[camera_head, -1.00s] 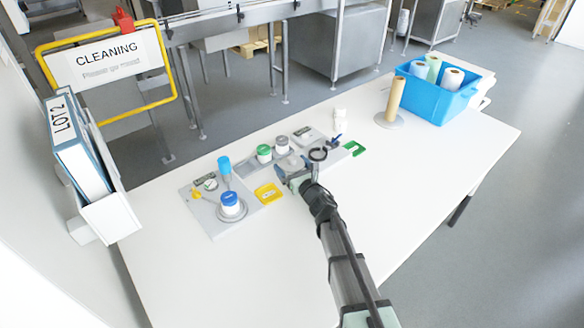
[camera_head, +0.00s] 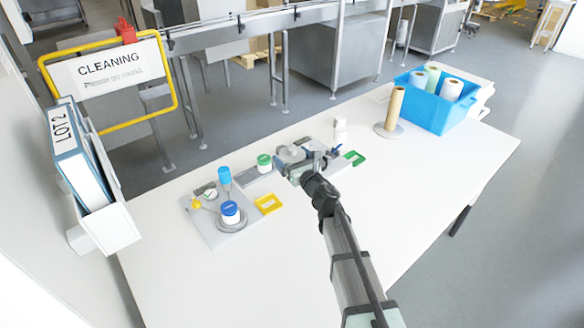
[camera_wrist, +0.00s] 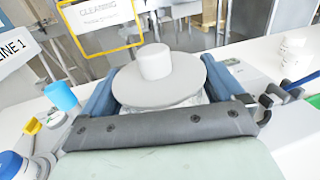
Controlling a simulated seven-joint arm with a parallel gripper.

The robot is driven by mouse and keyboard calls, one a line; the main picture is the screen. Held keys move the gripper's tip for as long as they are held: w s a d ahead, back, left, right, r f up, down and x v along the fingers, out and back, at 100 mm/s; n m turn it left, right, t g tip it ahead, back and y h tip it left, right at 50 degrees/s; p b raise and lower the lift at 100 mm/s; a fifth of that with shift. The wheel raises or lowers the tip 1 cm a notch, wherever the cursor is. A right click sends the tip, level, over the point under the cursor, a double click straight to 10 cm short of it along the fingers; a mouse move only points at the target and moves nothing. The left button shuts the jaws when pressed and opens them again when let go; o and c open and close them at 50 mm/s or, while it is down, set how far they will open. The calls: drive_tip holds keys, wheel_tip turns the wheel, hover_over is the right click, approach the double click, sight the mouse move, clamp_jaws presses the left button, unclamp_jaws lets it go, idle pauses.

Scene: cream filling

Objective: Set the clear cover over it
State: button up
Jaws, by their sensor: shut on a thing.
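My gripper (camera_head: 300,168) is shut on a cover with a round grey top and a white knob (camera_head: 292,153). In the wrist view the knob and disc (camera_wrist: 160,84) sit between my two blue fingers, and a see-through wall shows in part below the disc. The cover looks upright. It hangs over the rear grey board, right of a white jar with a green lid (camera_head: 264,162). What lies directly under the cover is hidden. A blue-lidded white jar (camera_head: 230,213) stands on a round grey base at the left, apart from my gripper.
A yellow tray (camera_head: 268,204) and a blue-capped cylinder (camera_head: 225,176) are left of my gripper. A white bottle (camera_head: 340,131), a green piece (camera_head: 354,158), a brown roll on a stand (camera_head: 394,110) and a blue bin (camera_head: 438,112) are right. The table's front is clear.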

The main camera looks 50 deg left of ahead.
sight(229, 207)
drive_tip(key=shift+r, duration=0.55)
drive_tip(key=shift+s+r, duration=0.25)
drive_tip(key=s+n+g, duration=0.1)
drive_tip(key=s+g, duration=0.1)
drive_tip(key=s, duration=0.6)
drive_tip(key=s+n+g, duration=0.2)
drive_tip(key=s, duration=0.6)
drive_tip(key=s+n+g, duration=0.1)
drive_tip(key=s+g, duration=0.2)
drive_tip(key=s, duration=0.5)
drive_tip(key=shift+d+r+n, duration=0.1)
drive_tip(key=shift+d+n, duration=0.2)
drive_tip(key=shift+f, duration=2.8)
drive_tip(key=shift+f, duration=0.65)
drive_tip(key=o, duration=0.7)
drive_tip(key=shift+d, duration=0.1)
drive_tip(key=shift+w+d, duration=0.35)
drive_tip(key=shift+d, duration=1.4)
drive_tip(key=shift+w+d, duration=0.35)
drive_tip(key=shift+d, duration=1.45)
drive_tip(key=shift+w+d, duration=0.35)
drive_tip(key=shift+d, duration=1.4)
drive_tip(key=shift+w, duration=0.1)
